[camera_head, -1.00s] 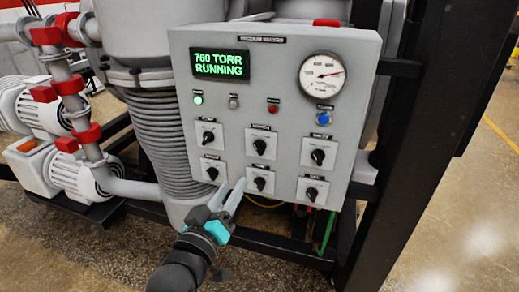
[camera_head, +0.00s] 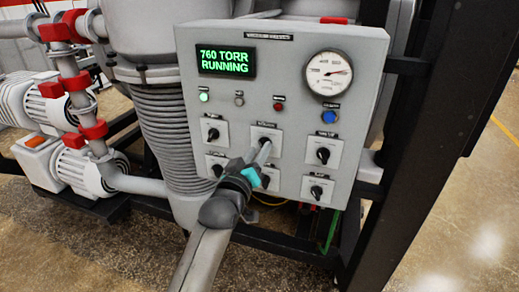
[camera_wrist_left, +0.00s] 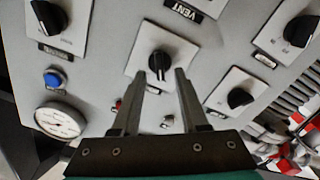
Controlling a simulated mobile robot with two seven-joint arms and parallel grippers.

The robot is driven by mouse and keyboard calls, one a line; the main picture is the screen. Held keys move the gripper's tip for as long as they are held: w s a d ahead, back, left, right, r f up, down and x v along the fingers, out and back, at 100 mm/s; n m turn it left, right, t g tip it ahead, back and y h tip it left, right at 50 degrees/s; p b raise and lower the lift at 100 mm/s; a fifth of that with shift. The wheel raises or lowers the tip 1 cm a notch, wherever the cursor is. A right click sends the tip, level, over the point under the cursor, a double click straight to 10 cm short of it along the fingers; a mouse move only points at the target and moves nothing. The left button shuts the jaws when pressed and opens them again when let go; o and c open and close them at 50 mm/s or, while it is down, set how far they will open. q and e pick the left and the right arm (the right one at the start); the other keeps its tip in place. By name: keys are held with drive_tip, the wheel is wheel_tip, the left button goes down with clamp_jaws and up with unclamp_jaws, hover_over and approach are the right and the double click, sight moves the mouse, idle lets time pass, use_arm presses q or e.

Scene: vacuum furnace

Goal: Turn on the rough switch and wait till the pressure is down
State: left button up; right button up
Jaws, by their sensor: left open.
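The grey control panel (camera_head: 366,110) fills the middle of the head view. Its display (camera_head: 226,61) reads "760 TORR RUNNING" in green. Several black rotary switches sit in two rows. My left gripper (camera_head: 263,150) is at the upper middle switch (camera_head: 265,126), its fingers partly hiding the knob. In the left wrist view, the open gripper (camera_wrist_left: 160,75) has one fingertip on each side of this knob (camera_wrist_left: 160,63), which stands between or just beyond the tips. The switch labels are too small to read in the head view; the wrist view shows a "VENT" label (camera_wrist_left: 183,11). My right gripper is not in view.
A round pressure gauge (camera_head: 329,73) is at the panel's upper right, with a blue button (camera_head: 329,117) below it. A green lamp (camera_head: 204,97) is lit at left. Pumps (camera_head: 84,172) stand at left, and a black frame post (camera_head: 418,130) at right.

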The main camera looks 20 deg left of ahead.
use_arm(q)
drive_tip(key=shift+w, duration=0.85)
drive_tip(key=shift+c, duration=0.4)
clamp_jaws()
